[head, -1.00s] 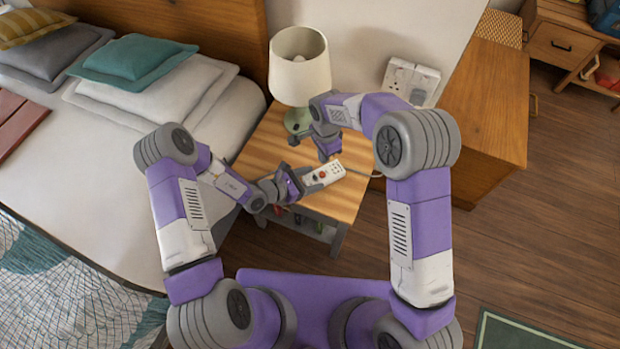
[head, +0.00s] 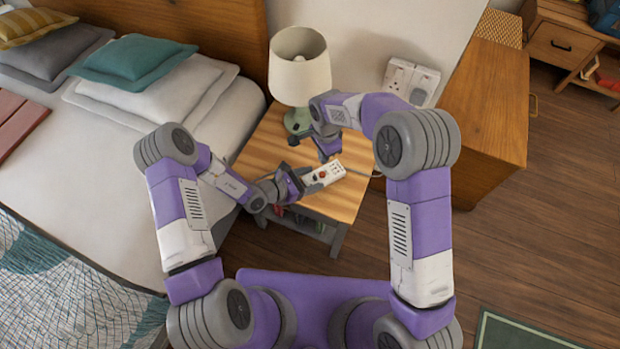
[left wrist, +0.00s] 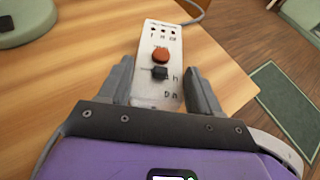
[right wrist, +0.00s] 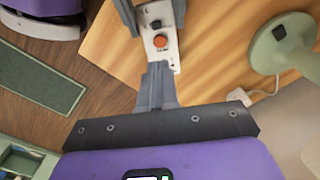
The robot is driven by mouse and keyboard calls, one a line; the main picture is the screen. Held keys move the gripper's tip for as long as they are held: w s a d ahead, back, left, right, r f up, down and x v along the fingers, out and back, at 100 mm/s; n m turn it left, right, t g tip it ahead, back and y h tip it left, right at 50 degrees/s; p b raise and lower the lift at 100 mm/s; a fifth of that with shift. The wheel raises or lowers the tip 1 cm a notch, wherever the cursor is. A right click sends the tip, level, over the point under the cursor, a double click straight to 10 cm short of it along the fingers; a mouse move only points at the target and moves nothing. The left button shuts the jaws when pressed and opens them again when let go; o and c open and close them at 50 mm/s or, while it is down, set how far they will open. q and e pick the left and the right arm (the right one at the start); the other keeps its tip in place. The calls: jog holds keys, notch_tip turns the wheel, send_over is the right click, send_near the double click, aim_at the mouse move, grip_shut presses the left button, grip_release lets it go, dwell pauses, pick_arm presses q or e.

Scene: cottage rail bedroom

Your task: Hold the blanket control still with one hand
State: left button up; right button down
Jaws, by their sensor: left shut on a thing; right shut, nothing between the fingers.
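The blanket control (head: 333,171) is a slim white panel lying on the wooden bedside table (head: 262,150). In the left wrist view, the control (left wrist: 160,37) shows a red-orange round button, a black slider and small marks. My left gripper (left wrist: 160,88) is shut on its near end, one finger along each side. In the right wrist view, the control (right wrist: 172,58) lies beyond my right gripper (right wrist: 157,70), whose fingers are shut together and empty, with tips close to the control's far end. I cannot tell whether they touch it. The left fingers straddle the control at the top of that view.
A lamp (head: 300,75) with a green base stands at the back of the table. A cable runs from the control's far end toward the wall sockets (head: 411,80). The bed (head: 90,185) is on the left and a wooden cabinet (head: 485,110) on the right.

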aim_at(323, 177)
jog(key=m+t+y, duration=0.1)
jog(key=m+t, duration=0.1)
jog(key=m, duration=0.1)
jog(key=r+m+t+y, duration=0.1)
jog(key=m+t, duration=0.2)
jog(key=m, duration=0.1)
jog(key=s+m+t+y, duration=0.1)
jog(key=m+t, duration=0.2)
jog(key=m, duration=0.1)
jog(key=shift+d+r+y, duration=0.15)
jog(key=shift+r+y, duration=0.25)
jog(key=shift+f, duration=4.4)
jog(key=shift+f, duration=0.1)
jog(key=shift+f, duration=0.35)
